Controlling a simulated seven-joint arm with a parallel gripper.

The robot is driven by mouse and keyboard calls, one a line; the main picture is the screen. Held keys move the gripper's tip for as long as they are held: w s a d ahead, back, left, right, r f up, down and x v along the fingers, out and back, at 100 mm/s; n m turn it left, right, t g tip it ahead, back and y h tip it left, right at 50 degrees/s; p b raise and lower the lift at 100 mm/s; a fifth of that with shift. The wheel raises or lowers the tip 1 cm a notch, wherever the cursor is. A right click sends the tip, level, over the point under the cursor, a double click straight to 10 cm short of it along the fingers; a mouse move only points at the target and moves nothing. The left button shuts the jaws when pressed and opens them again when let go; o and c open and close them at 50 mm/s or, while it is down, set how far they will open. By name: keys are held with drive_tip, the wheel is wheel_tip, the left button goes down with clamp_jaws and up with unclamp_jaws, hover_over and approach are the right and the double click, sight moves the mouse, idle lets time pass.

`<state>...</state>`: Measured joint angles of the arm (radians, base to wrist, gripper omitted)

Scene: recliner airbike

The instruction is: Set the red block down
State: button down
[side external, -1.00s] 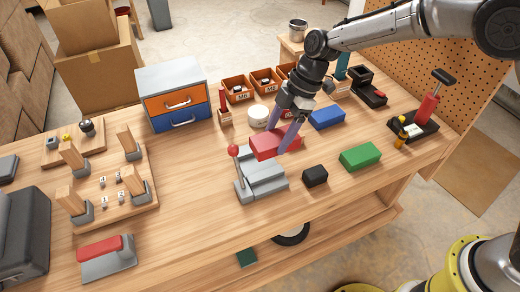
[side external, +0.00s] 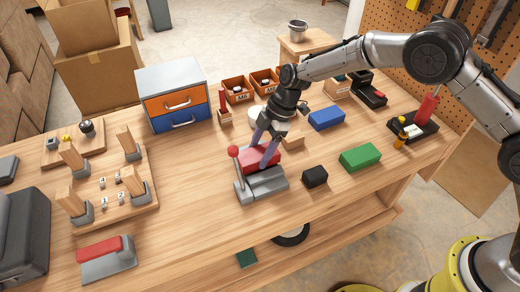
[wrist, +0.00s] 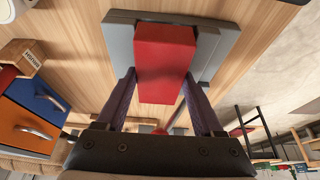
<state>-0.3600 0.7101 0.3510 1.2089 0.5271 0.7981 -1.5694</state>
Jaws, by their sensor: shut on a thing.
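The red block (side external: 258,155) is between the fingers of my gripper (side external: 263,157), which is shut on it. In the side view it is at the grey vise-like fixture (side external: 264,186), just right of the fixture's red-knobbed lever (side external: 233,152). In the wrist view the red block (wrist: 165,62) lies between the two purple fingers of my gripper (wrist: 160,90), with the grey fixture (wrist: 120,38) behind it. The block looks roughly lined up with the fixture. I cannot tell whether its underside touches the fixture.
A black block (side external: 315,176), a green block (side external: 360,157) and a blue block (side external: 326,118) lie to the right. A wooden block (side external: 293,139) is close behind my gripper. A drawer cabinet (side external: 174,95) stands back left.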

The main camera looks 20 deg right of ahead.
drive_tip(key=shift+f, duration=0.1)
drive_tip(key=shift+f, duration=0.35)
drive_tip(key=shift+f, duration=0.15)
drive_tip(key=shift+c, duration=0.3)
unclamp_jaws()
drive_tip(key=shift+o, duration=0.2)
drive_tip(key=shift+s+f, duration=0.1)
drive_tip(key=shift+f, duration=0.05)
drive_tip(key=v, duration=1.3)
drive_tip(key=shift+a+r, duration=0.2)
drive_tip(key=shift+r, duration=0.15)
